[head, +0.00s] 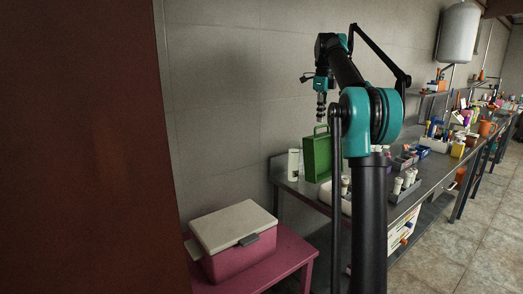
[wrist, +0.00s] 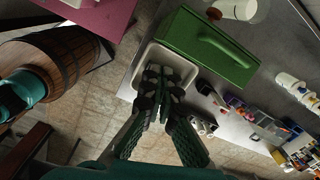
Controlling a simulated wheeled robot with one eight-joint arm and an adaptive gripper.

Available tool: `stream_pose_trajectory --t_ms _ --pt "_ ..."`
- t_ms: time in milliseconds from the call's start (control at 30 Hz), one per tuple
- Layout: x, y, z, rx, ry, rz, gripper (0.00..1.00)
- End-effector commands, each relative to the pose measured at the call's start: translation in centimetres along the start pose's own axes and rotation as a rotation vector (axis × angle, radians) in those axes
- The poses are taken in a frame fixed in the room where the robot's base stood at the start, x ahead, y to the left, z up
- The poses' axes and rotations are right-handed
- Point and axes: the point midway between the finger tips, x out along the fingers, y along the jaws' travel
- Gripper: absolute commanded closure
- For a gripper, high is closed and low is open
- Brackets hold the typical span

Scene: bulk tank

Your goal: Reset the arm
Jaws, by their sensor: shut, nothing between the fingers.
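My arm stands at the middle of the head view, folded up and over, with my gripper (head: 321,112) pointing down above the metal bench. In the wrist view my gripper (wrist: 166,74) has its fingers together with nothing between them. Below it is a white tray (wrist: 139,75), partly hidden by the fingers. A green box with a handle (wrist: 200,47) is beside that tray; it also stands on the bench in the head view (head: 314,160). The gripper looks apart from both.
A pink cooler with a white lid (head: 240,255) sits on a pink table (head: 285,262) at lower left. A white container (head: 293,165) stands beside the green box. The bench holds several bottles and bins further right. A wooden barrel (wrist: 60,55) is at left in the wrist view.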

Motion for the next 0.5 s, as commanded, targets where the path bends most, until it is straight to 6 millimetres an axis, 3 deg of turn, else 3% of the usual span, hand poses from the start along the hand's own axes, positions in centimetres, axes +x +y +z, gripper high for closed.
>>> stream_pose_trajectory --t_ms 267,500 --pt "4.7 3.0 -1.1 -0.357 -0.023 -0.049 1.00" --pt "13.3 9.8 -4.5 -0.874 -0.026 -0.134 1.00"
